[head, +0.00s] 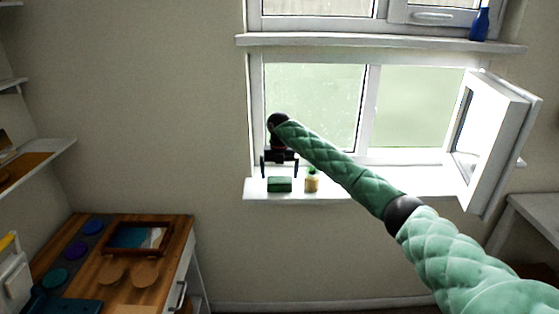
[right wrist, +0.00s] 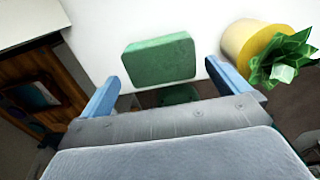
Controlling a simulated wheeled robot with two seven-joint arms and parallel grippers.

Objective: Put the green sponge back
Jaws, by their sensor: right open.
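The green sponge (head: 279,184) lies on the white window sill near its left end. In the right wrist view the sponge (right wrist: 160,60) sits just ahead of the jaws, roughly centred between the two blue fingers. My right gripper (head: 279,170) is open above and around the sponge in the head view; in the right wrist view the gripper (right wrist: 165,80) has its fingers apart with nothing held. I cannot tell whether a finger touches the sponge. My left gripper is not in view.
A small yellowish pot with a green plant (head: 311,180) stands close to the right of the sponge; the pot (right wrist: 250,42) is near the right finger. An open window sash (head: 495,140) juts out at right. A wooden-topped cabinet (head: 170,228) with a framed tray stands lower left.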

